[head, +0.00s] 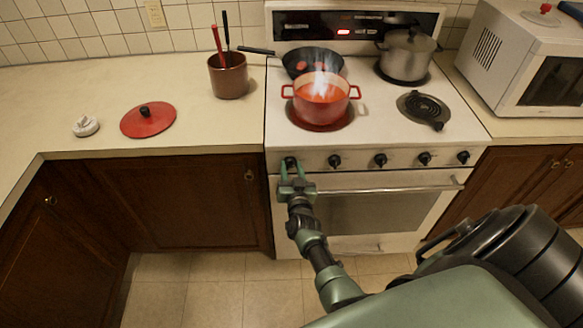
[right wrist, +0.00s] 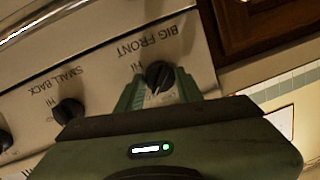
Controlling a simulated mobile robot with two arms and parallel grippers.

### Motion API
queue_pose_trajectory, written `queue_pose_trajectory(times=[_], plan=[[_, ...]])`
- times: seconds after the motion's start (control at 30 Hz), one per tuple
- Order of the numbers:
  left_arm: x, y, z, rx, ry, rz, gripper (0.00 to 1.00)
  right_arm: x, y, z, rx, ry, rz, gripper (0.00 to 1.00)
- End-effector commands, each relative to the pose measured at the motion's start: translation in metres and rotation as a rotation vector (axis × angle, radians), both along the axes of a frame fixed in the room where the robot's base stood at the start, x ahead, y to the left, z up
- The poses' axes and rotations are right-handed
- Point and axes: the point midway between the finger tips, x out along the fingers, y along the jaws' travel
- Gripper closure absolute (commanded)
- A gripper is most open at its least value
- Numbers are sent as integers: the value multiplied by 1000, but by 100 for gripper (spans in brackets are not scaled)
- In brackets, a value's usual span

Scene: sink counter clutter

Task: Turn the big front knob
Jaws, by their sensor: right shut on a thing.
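The big front knob (head: 290,161) is the leftmost black knob on the stove's front panel. In the right wrist view this knob (right wrist: 159,75) sits under the printed label "BIG FRONT". My right gripper (head: 291,172) reaches up to it from below, with its green fingers on either side, shut on the knob. The fingers partly hide the knob and the markings around it. My left gripper is not in view.
More black knobs, the closest being the small back knob (right wrist: 68,110), line the panel to the right. The oven door handle (head: 390,190) runs below. A dark pan (head: 300,62) and a steel pot (head: 407,55) stand behind. A red lid (head: 148,121) lies on the left counter.

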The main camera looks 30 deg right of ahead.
Motion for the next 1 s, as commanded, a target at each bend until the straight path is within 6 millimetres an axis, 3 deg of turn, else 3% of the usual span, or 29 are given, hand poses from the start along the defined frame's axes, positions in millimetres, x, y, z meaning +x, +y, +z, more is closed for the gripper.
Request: queue_pose_trajectory(times=[0.33,0.37,0.4,0.43,0.77,1.0], plan=[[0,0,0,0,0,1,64,0,0,-1,-1,2,0,100],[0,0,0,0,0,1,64,0,0,-1,-1,2,0,58],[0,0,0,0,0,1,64,0,0,-1,-1,2,0,47],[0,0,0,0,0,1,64,0,0,-1,-1,2,0,42],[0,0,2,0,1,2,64,-2,1,0,0,1,0,42],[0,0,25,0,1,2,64,-32,16,7,0,5,0,42]])
